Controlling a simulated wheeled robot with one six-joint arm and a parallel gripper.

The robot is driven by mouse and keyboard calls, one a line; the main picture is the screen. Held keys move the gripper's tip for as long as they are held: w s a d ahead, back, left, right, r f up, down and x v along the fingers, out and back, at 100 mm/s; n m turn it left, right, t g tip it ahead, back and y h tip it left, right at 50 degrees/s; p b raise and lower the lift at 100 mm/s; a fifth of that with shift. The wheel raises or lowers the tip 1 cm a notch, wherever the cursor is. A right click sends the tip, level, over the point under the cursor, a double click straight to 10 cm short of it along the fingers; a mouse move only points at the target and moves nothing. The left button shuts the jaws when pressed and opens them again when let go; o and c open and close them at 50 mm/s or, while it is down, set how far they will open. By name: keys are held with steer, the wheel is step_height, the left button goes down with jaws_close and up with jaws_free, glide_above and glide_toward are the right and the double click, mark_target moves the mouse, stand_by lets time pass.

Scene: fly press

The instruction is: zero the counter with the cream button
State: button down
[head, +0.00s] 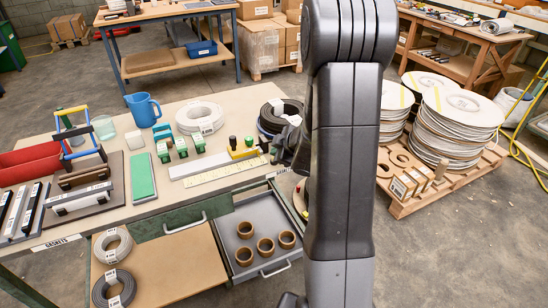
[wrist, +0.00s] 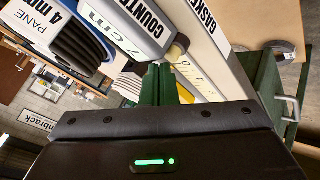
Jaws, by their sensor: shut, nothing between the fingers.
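The counter (wrist: 135,22) shows in the upper middle of the wrist view as a grey body with a white "COUNTER" label and a "7 cm" reading. In the head view my arm hides most of the gripper and the counter cannot be made out clearly.
A black coil labelled "PANE 4 mm" (wrist: 75,45) lies beside the counter. In the head view, a yellow block (head: 242,153) with knobs stands by a pale ruler (head: 215,165). An open grey drawer (head: 225,222) holds several brown rings. A blue mug (head: 143,109) stands farther back.

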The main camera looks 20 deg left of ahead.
steer(key=shift+s+d+f+b, duration=0.1)
steer(key=shift+s+f+b, duration=0.1)
steer(key=shift+f+b, duration=0.25)
steer(key=shift+w+f, duration=0.1)
steer(key=shift+f, duration=0.05)
stand_by(0.3)
steer(key=shift+w+r+p, duration=0.25)
steer(key=shift+r+p, duration=1)
steer(key=shift+p, duration=0.15)
step_height(320, 180, up, 5)
steer(key=p, duration=0.5)
steer(key=shift+f, duration=0.1)
